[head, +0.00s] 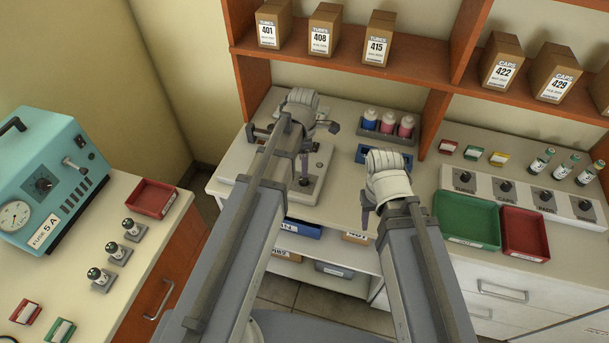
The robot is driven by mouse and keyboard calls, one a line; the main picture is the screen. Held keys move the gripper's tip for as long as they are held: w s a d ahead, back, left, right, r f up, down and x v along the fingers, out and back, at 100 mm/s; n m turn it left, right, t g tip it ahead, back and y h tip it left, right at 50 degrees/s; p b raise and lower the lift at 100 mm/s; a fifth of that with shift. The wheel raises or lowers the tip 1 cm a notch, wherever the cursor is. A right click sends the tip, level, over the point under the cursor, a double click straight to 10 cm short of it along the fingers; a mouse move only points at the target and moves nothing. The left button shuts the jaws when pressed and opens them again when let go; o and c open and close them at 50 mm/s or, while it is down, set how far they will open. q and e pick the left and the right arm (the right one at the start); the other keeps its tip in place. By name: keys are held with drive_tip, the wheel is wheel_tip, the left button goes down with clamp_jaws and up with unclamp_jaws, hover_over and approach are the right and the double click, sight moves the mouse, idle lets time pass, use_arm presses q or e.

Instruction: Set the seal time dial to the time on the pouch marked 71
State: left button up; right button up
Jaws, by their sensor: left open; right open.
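No pouch marked 71 can be made out in the head view. A pale device (318,165) stands on the middle bench, largely hidden behind my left arm; a dark knob (304,181) shows on it, its scale unreadable. A teal machine (50,170) at the left carries a black dial (43,185) and a round gauge; its label reads FUSE 5 A. I cannot tell which dial is the seal time dial. My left gripper (304,140) is open above the pale device. My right gripper (386,205) is open at the middle bench's front edge, right of the device.
The right bench holds a green tray (466,219), a red tray (525,233), a labelled switch panel and vials. Bottles stand in a rack (386,130). Boxes line the shelf (420,68).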

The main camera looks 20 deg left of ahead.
sight(304, 180)
use_arm(q)
wheel_tip(304, 180, down, 7)
drive_tip(key=b, duration=0.6)
drive_tip(key=shift+f+b, duration=0.15)
drive_tip(key=shift+b, duration=0.25)
clamp_jaws()
